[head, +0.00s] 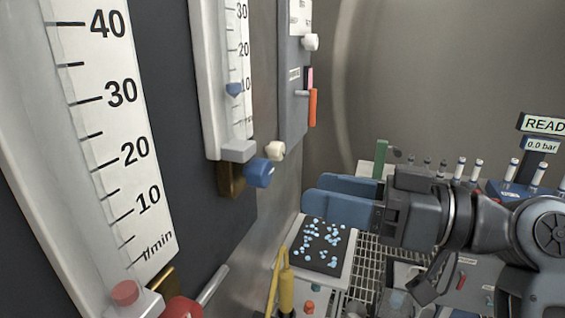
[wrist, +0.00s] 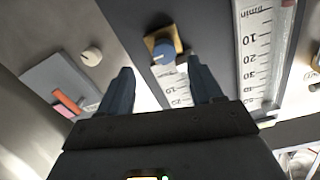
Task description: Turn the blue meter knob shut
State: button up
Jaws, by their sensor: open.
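The blue knob (head: 259,172) sits on a brass block at the foot of the smaller white flow meter (head: 212,80) on the dark panel. The meter's blue float (head: 234,90) is near the 10 mark. My gripper (head: 312,192) is open and empty, to the right of the knob and slightly lower in the head view. In the wrist view, the blue knob (wrist: 165,53) appears between and just beyond the two fingertips (wrist: 160,69), with no visible contact. The knob's turn angle cannot be read.
A larger meter with a red knob (head: 184,307) stands at left. A grey panel with an orange lever (head: 313,107) is further back. A tray of blue beads (head: 323,245) and a yellow post (head: 287,285) are below.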

aim_at(268, 174)
jog(key=shift+n+g, duration=0.3)
jog(key=shift+n, duration=0.1)
jog(key=a, duration=0.2)
jog(key=w+a+r+p, duration=0.1)
jog(key=a, duration=0.1)
jog(key=w+a+p, duration=0.1)
jog(key=shift+w+a+r, duration=0.1)
jog(key=shift+a+r, duration=0.1)
jog(key=shift+a, duration=0.2)
jog(key=shift+x, duration=0.85)
jog(key=shift+f, duration=0.1)
jog(key=c, duration=1.1)
